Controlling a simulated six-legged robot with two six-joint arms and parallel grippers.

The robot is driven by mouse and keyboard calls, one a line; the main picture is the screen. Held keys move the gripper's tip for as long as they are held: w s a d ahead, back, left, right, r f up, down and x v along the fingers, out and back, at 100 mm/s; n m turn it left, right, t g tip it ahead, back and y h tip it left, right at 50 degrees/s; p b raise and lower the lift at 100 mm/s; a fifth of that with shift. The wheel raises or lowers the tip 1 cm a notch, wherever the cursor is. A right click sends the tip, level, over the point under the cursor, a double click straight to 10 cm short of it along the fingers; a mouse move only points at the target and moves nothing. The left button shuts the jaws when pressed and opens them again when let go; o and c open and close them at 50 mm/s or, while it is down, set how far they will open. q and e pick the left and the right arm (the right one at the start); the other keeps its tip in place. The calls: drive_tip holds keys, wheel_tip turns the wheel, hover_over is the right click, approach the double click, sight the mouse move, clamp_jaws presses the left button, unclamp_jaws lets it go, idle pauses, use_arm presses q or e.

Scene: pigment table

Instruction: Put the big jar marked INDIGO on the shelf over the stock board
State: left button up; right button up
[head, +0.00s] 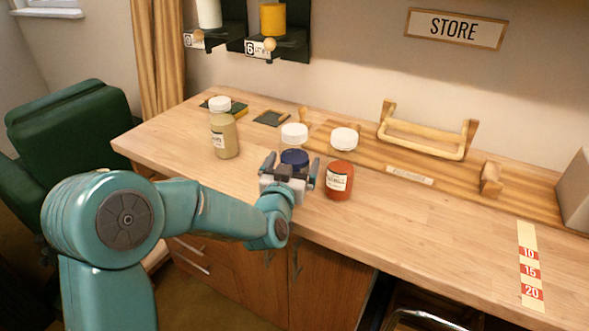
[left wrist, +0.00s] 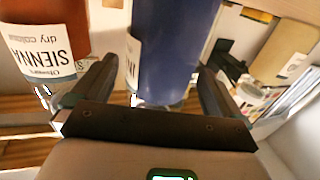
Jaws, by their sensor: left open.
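A blue jar with a white lid (head: 294,134) stands on the table, its lower part hidden behind my left gripper (head: 289,178). In the left wrist view the blue jar (left wrist: 172,50) stands between the two spread fingers of my left gripper (left wrist: 155,92). Its label (left wrist: 133,58) is turned sideways and the word cannot be read. I see no clear grip on it. A red-brown jar (head: 339,182) stands just right of it; its label reads SIENNA in the left wrist view (left wrist: 42,55). The shelf and stock board cannot be told apart for certain. My right gripper is not in view.
A beige jar (head: 224,138) stands to the left. A wooden board with a raised bar (head: 425,146) runs along the back under the STORE sign (head: 455,28). Red number markers (head: 530,272) lie at the right.

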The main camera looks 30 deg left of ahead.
use_arm(q)
drive_tip(key=shift+r, duration=0.1)
drive_tip(key=c, duration=1.6)
